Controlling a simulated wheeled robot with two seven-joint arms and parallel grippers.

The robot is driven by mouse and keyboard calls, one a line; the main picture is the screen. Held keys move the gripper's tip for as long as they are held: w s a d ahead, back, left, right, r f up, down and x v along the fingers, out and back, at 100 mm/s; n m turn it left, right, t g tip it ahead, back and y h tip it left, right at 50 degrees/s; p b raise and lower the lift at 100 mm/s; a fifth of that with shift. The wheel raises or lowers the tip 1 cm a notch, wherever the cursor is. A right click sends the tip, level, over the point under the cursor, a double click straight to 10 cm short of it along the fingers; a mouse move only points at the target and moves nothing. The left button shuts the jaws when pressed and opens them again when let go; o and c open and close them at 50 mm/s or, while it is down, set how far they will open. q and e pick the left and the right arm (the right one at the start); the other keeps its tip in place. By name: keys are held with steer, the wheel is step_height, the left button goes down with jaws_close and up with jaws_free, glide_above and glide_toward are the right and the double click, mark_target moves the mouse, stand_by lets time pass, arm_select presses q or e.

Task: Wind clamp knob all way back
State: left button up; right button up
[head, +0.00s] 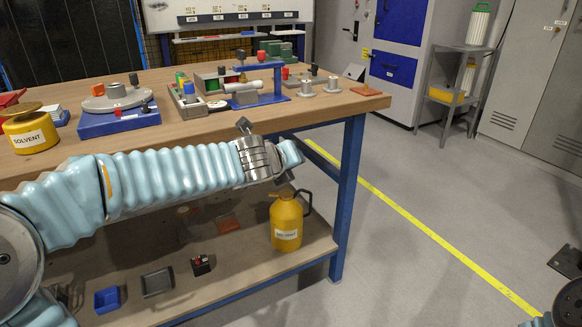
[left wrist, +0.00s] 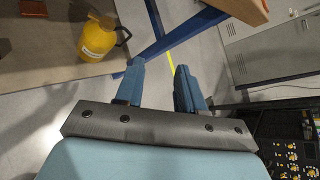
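A blue clamp frame (head: 262,92) stands on the workbench, with a pale cylinder lying across it. A small dark knob (head: 241,56) sits on top of its post; I cannot tell how far it is wound. To its left, a grey round turntable (head: 112,98) sits on a blue base (head: 118,122) with a small dark knob (head: 147,106) at its right. My left gripper (head: 290,160) is in front of the bench edge, below and apart from the jig. In the left wrist view its fingers (left wrist: 159,68) are apart with nothing between them.
A yellow solvent tin (head: 30,134) stands at the bench's left. Trays and small blocks (head: 198,95) lie between turntable and clamp. Metal pegs (head: 306,88) stand right of the clamp. A yellow jug (head: 286,222) stands on the lower shelf.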

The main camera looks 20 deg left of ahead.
arm_select(q)
steer(key=shift+d+f, duration=0.3)
steer(key=shift+f, duration=0.35)
